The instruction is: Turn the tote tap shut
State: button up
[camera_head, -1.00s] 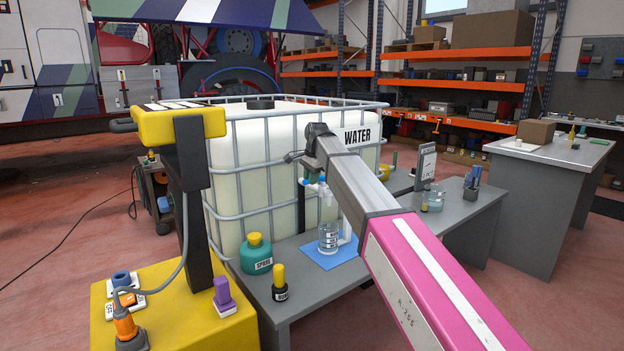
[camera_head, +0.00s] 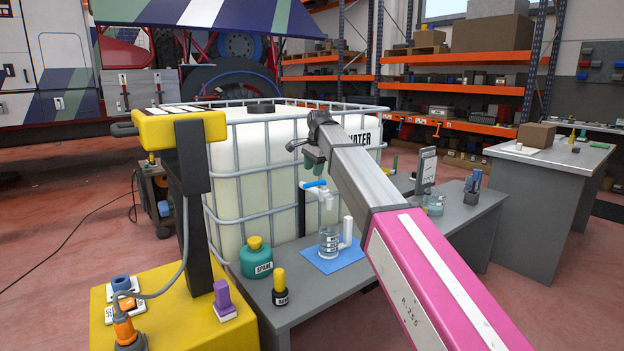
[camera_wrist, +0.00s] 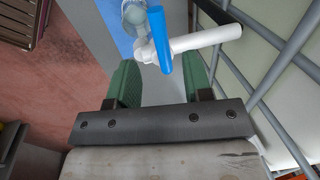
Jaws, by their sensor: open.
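The white tap (camera_head: 327,196) sticks out from the front of the caged water tote (camera_head: 228,180). Its blue handle (camera_head: 315,184) lies on top; in the wrist view the handle (camera_wrist: 160,38) runs crosswise to the white tap body (camera_wrist: 205,37). My gripper (camera_head: 314,160) is open and empty, its green fingers pointing down just above the handle. In the wrist view my gripper (camera_wrist: 163,75) has a finger on either side of the handle's near end in the picture; I see no grip on it. A clear beaker (camera_head: 329,243) stands below the tap on a blue mat (camera_head: 326,261).
A green bottle (camera_head: 256,258) and a small dark yellow-capped bottle (camera_head: 280,287) stand left of the mat on the grey bench (camera_head: 320,298). A yellow stand (camera_head: 180,325) is at the front left. The tote's cage bars are close to my gripper.

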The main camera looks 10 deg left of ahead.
jog(key=r, duration=0.5)
jog(key=shift+s+d, duration=0.3)
jog(key=shift+d, duration=0.1)
jog(key=shift+f, duration=0.1)
jog(key=s+d+f+n, duration=0.2)
jog(key=s+d+f, duration=0.1)
jog(key=d+f, duration=1)
jog(key=s+d+f+n, duration=0.2)
jog(key=d+f, duration=0.8)
jog(key=f, duration=0.6)
jog(key=s+d+f+n+g+h, duration=0.1)
jog(key=s+d+f+n, duration=0.3)
jog(key=s+d+f, duration=1.4)
jog(key=shift+s+d+f+h, duration=0.3)
jog(key=shift+s+d+f, duration=0.05)
jog(key=shift+s+d, duration=0.4)
